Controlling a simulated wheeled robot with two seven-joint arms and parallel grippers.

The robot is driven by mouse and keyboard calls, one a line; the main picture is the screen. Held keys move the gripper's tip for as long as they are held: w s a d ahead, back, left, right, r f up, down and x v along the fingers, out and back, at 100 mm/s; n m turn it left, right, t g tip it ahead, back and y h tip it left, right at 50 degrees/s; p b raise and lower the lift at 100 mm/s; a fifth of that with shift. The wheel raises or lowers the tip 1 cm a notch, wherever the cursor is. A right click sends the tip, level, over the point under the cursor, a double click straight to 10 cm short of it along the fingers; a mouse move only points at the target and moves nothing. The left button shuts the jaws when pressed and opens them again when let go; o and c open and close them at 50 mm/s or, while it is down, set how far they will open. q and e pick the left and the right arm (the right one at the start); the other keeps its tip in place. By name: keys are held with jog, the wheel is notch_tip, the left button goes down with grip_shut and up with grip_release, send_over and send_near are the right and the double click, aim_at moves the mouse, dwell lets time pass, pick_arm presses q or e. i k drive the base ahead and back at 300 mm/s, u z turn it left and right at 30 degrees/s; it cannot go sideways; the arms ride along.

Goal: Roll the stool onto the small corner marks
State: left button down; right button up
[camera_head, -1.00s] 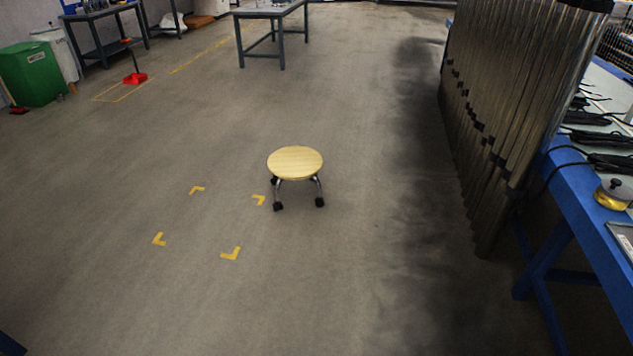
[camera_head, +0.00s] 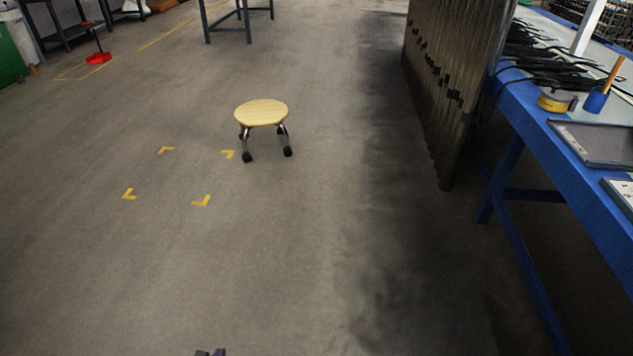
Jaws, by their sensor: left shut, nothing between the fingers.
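The stool (camera_head: 261,113) has a round pale wood seat, metal legs and black casters. It stands upright on the grey floor, just right of and behind the corner marks. The yellow corner marks outline a small square: back left (camera_head: 166,150), back right (camera_head: 228,154), front left (camera_head: 129,194) and front right (camera_head: 202,201). The square between them is empty. Only the tip of my left gripper (camera_head: 211,352) shows at the bottom edge. It is shut and empty, well short of the stool. My right gripper is out of view.
A blue workbench (camera_head: 560,125) with tools stands along the right. Tall metal tubes (camera_head: 450,80) stand beside it. A red dustpan (camera_head: 99,58) lies at the back left, near dark tables. The floor around the stool and marks is clear.

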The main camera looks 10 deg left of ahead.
aim_at(262, 113)
jog(key=i, duration=7.6)
jog(key=u, duration=3.75)
